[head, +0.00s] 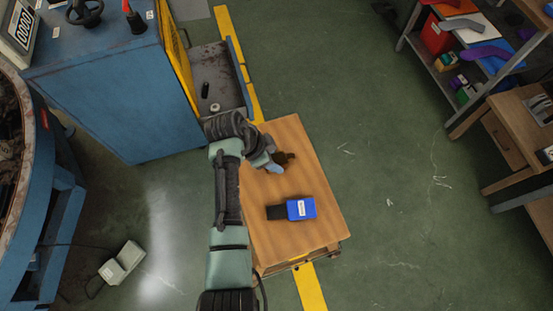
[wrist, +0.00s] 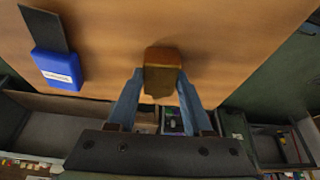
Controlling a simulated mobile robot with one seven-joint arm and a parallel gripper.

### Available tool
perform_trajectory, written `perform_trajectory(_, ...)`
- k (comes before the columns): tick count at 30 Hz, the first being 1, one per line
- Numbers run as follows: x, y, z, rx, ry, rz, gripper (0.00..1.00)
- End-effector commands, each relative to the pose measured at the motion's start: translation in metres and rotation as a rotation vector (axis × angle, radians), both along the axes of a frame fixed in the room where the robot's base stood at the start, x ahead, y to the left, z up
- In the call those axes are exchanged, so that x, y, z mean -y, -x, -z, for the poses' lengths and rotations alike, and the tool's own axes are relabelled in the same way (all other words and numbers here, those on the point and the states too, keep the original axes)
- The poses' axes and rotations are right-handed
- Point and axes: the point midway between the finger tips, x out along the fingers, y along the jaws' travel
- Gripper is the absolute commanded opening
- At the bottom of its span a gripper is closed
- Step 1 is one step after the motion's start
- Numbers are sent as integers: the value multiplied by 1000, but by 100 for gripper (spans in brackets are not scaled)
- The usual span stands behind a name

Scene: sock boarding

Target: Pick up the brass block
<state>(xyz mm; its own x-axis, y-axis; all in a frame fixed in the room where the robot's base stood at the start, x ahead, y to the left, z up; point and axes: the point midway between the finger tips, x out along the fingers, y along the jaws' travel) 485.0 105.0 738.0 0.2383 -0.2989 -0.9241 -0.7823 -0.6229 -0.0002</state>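The brass block (wrist: 161,56), brownish with a darker near face, is on the wooden tabletop in the wrist view. In the head view it is a small dark brown shape (head: 287,157) just right of my gripper (head: 272,163). In the wrist view my gripper (wrist: 159,72) is open, its two blue-grey fingers on either side of the block's near end. The left finger shows a narrow gap; whether the right finger touches the block I cannot tell. The fingers do not visibly close on it.
A blue block with a white label (head: 301,208) and a dark strip lies nearer on the wooden table (head: 325,225); it also shows in the wrist view (wrist: 57,68). A blue machine cabinet (head: 115,95) stands left. Shelves (head: 450,75) stand right, across open floor.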

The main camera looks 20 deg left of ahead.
Motion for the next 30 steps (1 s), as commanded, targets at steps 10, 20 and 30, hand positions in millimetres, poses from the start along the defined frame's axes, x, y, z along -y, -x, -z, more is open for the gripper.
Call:
perform_trajectory(10,0,0,0,0,0,0,0)
perform_trajectory(20,0,-1,-11,4,-1,-1,0)
perform_trajectory(30,0,-2,-77,6,-1,1,0)
